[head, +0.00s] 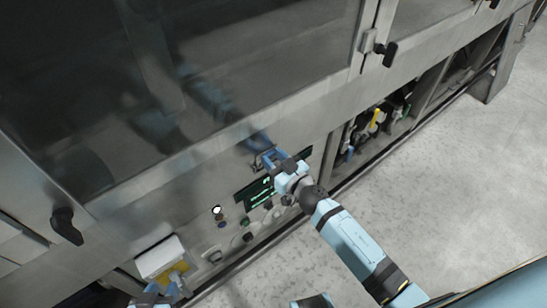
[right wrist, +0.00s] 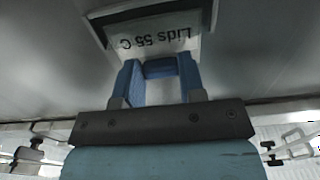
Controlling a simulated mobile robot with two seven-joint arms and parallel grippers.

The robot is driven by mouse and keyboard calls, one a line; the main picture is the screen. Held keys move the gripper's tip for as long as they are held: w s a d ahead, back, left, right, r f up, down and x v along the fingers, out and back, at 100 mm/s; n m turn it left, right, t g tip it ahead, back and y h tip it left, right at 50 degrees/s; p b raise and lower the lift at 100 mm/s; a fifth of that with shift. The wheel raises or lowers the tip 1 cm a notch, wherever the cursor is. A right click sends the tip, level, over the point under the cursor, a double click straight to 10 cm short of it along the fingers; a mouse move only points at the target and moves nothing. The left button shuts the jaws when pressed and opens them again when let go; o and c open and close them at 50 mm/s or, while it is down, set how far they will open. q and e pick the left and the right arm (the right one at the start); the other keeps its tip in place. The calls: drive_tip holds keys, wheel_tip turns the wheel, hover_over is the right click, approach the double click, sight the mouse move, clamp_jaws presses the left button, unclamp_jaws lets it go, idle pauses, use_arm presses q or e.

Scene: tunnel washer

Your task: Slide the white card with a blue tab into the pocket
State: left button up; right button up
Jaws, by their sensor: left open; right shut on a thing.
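The white card (right wrist: 155,42) reads "Lids 55 C", upside down in the right wrist view. Its blue tab (right wrist: 160,68) is between the two blue fingers of my right gripper (right wrist: 158,82), which is shut on it. The dark-edged pocket (right wrist: 96,30) is on the metal panel, around the card's far end; I cannot tell how deep the card sits. In the head view my right gripper (head: 270,160) is at the panel, above the green display, and hides most of the card. My left gripper (head: 160,294) is open at the lower left, partly cut off.
A green-lit display (head: 258,193) and several knobs and buttons sit just below my right gripper. A white and yellow box (head: 160,258) is on the panel near my left gripper. Black door handles (head: 67,226) stick out from the machine. The floor (head: 440,170) at right is clear.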

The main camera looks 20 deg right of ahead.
drive_tip(key=shift+f, duration=0.15)
idle(0.3)
drive_tip(key=shift+f, duration=0.25)
idle(0.4)
drive_tip(key=o, duration=0.8)
drive_tip(key=shift+f, duration=0.1)
drive_tip(key=shift+o, duration=0.9)
drive_tip(key=shift+s, duration=0.1)
